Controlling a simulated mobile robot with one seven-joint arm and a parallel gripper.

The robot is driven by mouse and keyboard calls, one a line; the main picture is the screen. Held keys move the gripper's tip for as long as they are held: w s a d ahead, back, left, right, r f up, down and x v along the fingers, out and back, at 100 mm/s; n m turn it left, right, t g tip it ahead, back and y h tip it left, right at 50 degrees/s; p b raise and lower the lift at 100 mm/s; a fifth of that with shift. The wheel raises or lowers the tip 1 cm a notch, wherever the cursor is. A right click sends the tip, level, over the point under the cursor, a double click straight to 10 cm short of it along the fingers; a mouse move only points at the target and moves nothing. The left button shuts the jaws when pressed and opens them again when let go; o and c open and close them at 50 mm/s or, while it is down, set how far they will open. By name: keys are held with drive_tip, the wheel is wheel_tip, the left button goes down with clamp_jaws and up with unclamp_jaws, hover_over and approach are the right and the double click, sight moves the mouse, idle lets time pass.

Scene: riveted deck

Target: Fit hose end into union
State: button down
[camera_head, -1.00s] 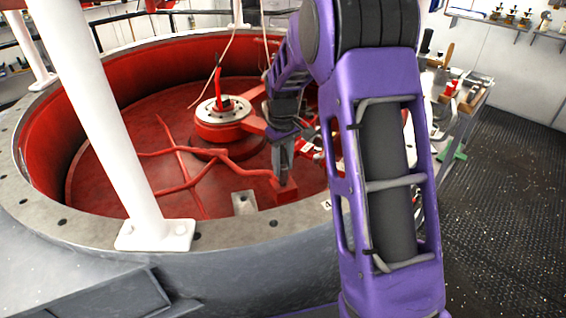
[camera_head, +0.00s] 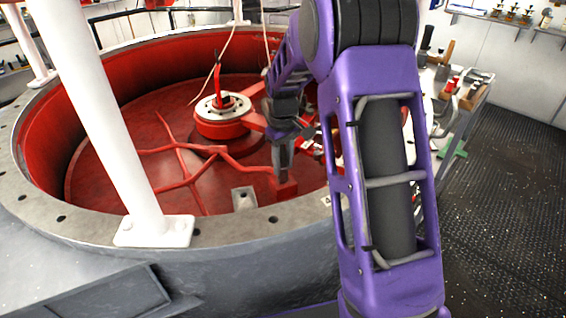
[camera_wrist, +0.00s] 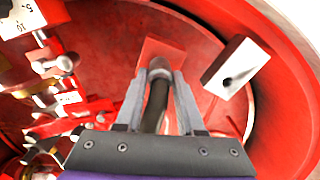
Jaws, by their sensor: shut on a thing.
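In the wrist view my gripper (camera_wrist: 158,82) is shut on a dark hose (camera_wrist: 155,103), which runs between the two grey fingers. A rounded metal piece (camera_wrist: 159,68) shows at the fingertips, against a red block (camera_wrist: 172,50). I cannot tell whether this metal is the hose end, the union or both joined. In the head view my gripper (camera_head: 283,166) points down, just above or against the red block (camera_head: 285,189) near the pit's front edge. The hose and the union cannot be made out there.
A pale bracket with a hole (camera_head: 244,199) stands left of the block; the wrist view shows it at right (camera_wrist: 236,67). Red pipes (camera_head: 183,165) cross the pit floor. Valve fittings with number tags (camera_wrist: 62,66) crowd the wrist view's left. A white post (camera_head: 105,130) rises from the rim.

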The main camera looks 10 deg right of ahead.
drive_tip(key=shift+f, duration=0.35)
drive_tip(key=shift+c, duration=2.2)
unclamp_jaws()
